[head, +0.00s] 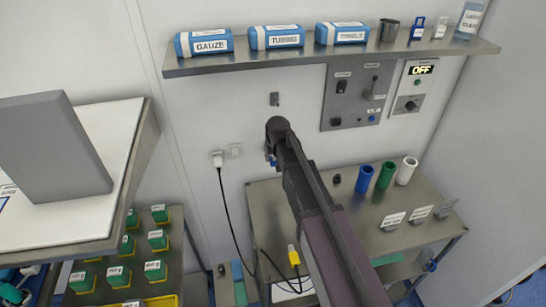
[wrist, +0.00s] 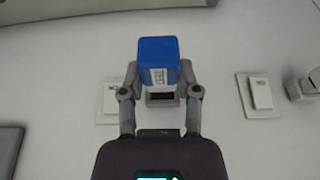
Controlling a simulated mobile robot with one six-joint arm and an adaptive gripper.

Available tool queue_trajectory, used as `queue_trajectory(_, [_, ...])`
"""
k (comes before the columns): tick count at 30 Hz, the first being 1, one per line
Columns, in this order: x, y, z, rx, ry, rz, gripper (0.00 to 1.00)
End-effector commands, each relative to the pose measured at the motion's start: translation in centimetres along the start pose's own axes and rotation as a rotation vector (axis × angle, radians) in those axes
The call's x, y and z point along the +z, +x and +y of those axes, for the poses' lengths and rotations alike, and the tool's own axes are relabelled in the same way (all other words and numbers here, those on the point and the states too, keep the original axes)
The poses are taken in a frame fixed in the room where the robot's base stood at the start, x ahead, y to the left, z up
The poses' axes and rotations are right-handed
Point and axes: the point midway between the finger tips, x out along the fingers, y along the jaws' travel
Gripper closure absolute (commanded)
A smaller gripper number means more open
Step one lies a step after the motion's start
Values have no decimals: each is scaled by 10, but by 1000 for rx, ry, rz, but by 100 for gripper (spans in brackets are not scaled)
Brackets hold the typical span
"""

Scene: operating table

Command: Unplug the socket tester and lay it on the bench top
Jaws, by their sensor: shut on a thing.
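The socket tester (wrist: 158,60) is a blue block with a white label. In the wrist view it sits between the two fingers of my gripper (wrist: 160,95), which is shut on it in front of the white wall. I cannot tell whether its pins are in a socket or clear of the wall. In the head view my gripper (head: 271,158) is up against the wall, above the back left of the steel bench top (head: 345,215); only a sliver of blue shows there, and my arm hides the rest.
A white plug (head: 217,158) with a hanging black cable is left of my gripper. Blue, green and white cylinders (head: 386,175) and label stands (head: 393,220) occupy the bench's right. A shelf (head: 330,57) and control panel (head: 351,97) are above.

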Motion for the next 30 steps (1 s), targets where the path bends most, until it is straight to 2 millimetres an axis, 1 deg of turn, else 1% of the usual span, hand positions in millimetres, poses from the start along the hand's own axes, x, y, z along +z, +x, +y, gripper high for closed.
queue_trajectory(18, [13, -4, 0, 0, 0, 0, 100])
queue_trajectory(30, [15, -5, 0, 0, 0, 0, 100])
